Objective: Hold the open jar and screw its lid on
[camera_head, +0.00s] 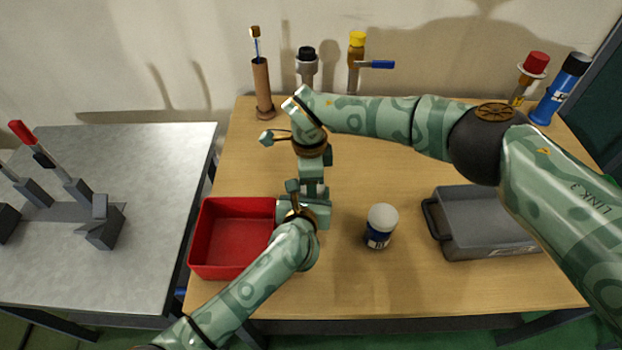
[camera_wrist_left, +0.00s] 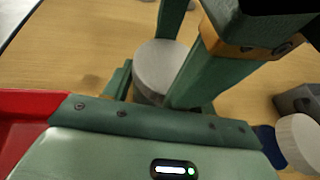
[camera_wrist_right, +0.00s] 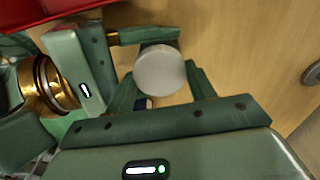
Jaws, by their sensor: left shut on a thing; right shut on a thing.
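A white round lid (camera_wrist_right: 160,70) sits between the fingers of my right gripper (camera_wrist_right: 160,88) in the right wrist view. A small blue and white patch of a jar (camera_wrist_right: 143,103) shows below it. The lid also shows in the left wrist view (camera_wrist_left: 162,68), with my left gripper (camera_wrist_left: 158,92) around the jar below it. In the head view my left gripper (camera_head: 308,192) and my right gripper (camera_head: 314,178) meet at one spot right of the red bin, and they hide the jar and lid there. Whether the lid is seated or threaded cannot be told.
A second jar (camera_head: 378,240) with a white lid stands to the right. A metal table (camera_head: 150,160) adjoins left.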

